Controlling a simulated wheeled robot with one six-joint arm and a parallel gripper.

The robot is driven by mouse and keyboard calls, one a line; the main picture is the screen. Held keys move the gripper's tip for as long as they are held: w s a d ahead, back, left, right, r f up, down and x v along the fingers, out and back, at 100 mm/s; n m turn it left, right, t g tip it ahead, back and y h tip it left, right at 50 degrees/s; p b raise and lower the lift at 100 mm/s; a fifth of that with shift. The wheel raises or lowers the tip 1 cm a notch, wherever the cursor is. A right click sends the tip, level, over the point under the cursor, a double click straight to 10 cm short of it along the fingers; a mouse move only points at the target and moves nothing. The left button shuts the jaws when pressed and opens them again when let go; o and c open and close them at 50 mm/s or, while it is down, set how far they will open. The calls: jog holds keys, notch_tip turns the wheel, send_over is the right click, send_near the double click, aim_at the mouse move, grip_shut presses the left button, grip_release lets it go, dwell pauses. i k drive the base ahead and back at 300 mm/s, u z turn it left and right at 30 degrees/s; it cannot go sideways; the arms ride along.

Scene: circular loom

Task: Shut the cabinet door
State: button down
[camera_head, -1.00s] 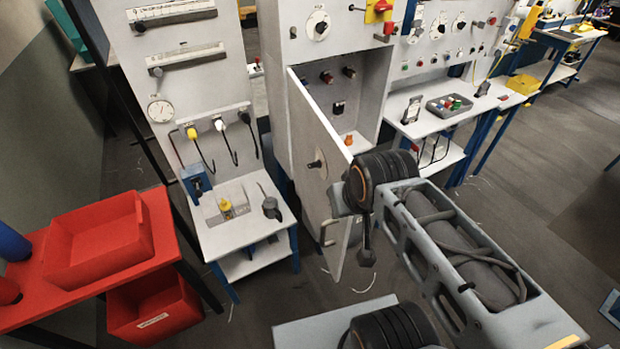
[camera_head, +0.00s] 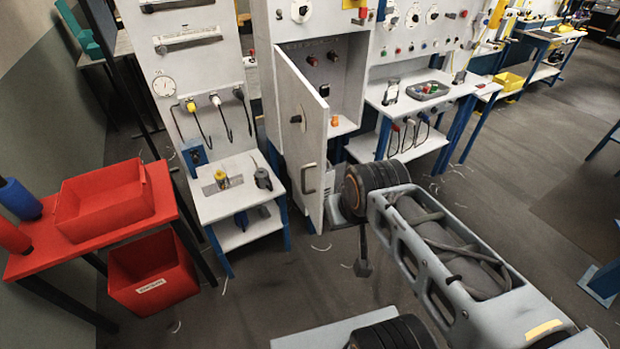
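The cabinet (camera_head: 345,62) is a tall grey box in the middle of the head view, with knobs and an orange item inside. Its door (camera_head: 296,118) stands open, swung out toward me from the left side. The door has a dark round knob and a light handle (camera_head: 308,180) low on its outer face. My arm reaches in from the lower right, its wrist near the lower edge of the door. Part of my gripper (camera_head: 363,262) shows as a dark piece hanging below the wrist. Its fingers cannot be made out, nor whether it touches the door.
A panel with a small bench (camera_head: 236,200) stands left of the cabinet. A workbench (camera_head: 425,90) with a grey tray is to the right. A red table (camera_head: 160,190) with a red bin stands at the left, another red bin (camera_head: 150,270) below. The floor ahead is mostly clear.

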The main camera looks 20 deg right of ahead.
aim_at(305, 152)
jog(key=k, duration=1.05)
jog(key=u, duration=0.75)
jog(key=i, duration=0.65)
jog(key=u, duration=0.85)
jog(key=i, duration=0.85)
jog(key=z, duration=0.65)
jog(key=i, duration=0.5)
jog(key=z, duration=0.45)
